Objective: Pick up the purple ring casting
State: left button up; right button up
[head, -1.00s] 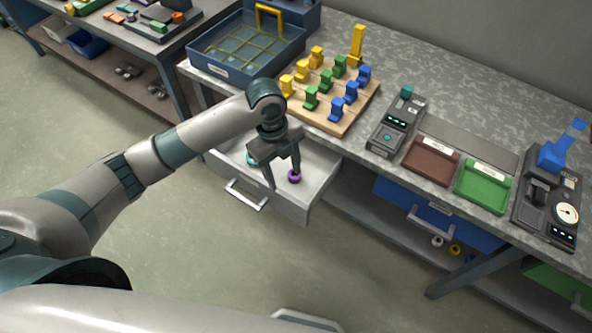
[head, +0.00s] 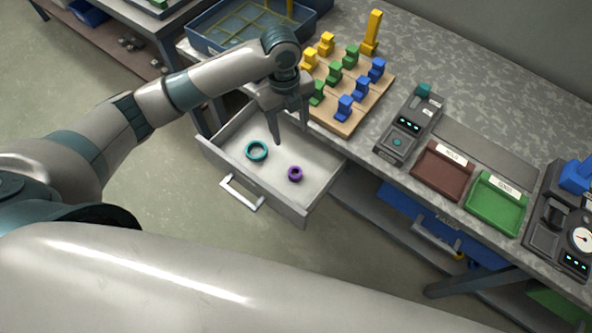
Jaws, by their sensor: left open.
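The purple ring casting (head: 295,174) lies flat in the open drawer (head: 315,184), toward its right side. It is small and thick-walled. A larger teal ring (head: 257,150) lies in the same drawer to its left. My left gripper (head: 291,137) points down over the back part of the drawer, above and behind the purple ring. Its two fingers are apart with nothing between them. My right gripper does not show.
A wooden board (head: 343,126) with yellow, green and blue pieces stands on the bench behind the drawer. A dark device (head: 408,125), a brown tray (head: 443,170), a green tray (head: 496,202) and a gauge device (head: 563,222) stand further right. A blue bin (head: 203,36) is at back left.

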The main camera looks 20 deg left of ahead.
pick_arm(q)
jog(key=shift+f, duration=0.8)
jog(key=p, duration=0.3)
send_over(295, 169)
jog(key=f, duration=1)
jog(key=shift+a+f, duration=0.25)
jog(key=shift+f, duration=0.1)
jog(key=shift+s+d+f+p, duration=0.15)
jog(key=shift+s+f+p, duration=0.1)
jog(key=shift+f+p, duration=0.4)
jog(key=shift+s+d+f+p, duration=0.15)
jog(key=shift+f+p, duration=0.1)
jog(key=shift+f, duration=0.3)
jog(key=shift+s+d+f+p, duration=0.1)
jog(key=shift+f+p, duration=0.1)
jog(key=shift+f, duration=1.15)
jog(key=c, duration=1.2)
